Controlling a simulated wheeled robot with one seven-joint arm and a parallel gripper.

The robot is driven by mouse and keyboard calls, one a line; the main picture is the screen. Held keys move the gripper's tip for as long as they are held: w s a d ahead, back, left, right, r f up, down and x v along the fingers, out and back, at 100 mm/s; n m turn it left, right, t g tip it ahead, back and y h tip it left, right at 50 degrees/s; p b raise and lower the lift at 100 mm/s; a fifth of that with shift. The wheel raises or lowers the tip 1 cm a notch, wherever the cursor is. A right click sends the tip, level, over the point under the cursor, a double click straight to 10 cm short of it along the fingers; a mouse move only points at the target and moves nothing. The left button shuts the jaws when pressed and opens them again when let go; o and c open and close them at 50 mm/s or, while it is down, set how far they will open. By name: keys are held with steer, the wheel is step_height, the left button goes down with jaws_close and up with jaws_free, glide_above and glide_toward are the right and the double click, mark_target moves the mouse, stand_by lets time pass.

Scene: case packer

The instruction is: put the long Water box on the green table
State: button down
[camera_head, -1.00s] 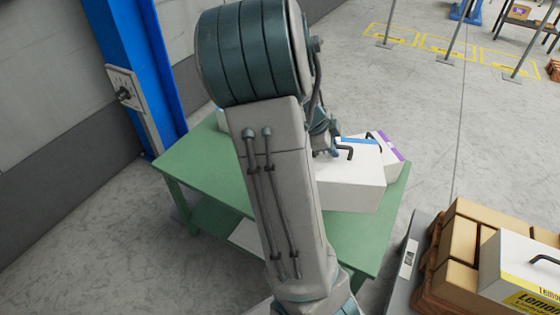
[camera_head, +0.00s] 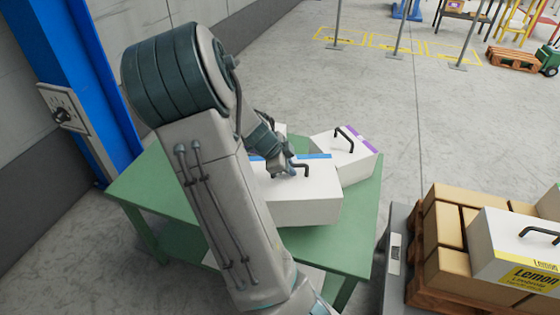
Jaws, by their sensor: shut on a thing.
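A long white box (camera_head: 300,212) with a blue stripe and a dark handle is over the right part of the green table (camera_head: 150,188). Its lettering does not show in this view. My gripper (camera_head: 291,171) is at the top of this box and shut on its handle. The box looks level and very low over the tabletop; I cannot tell whether it touches it. My arm hides its left end. A white box with a purple stripe (camera_head: 350,165) stands behind it to the right, on the table, close beside it.
Part of another white box (camera_head: 279,128) shows behind my arm. At the lower right, a white Lemon box (camera_head: 505,242) sits among brown cartons (camera_head: 447,222) on a pallet. A blue column (camera_head: 92,80) stands behind the table's left end. The table's left part is clear.

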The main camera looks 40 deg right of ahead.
mark_target(286, 177)
steer(key=shift+f, duration=2.75)
steer(key=c, duration=1.5)
jaws_free()
steer(key=shift+f, duration=0.1)
steer(key=shift+o, duration=0.2)
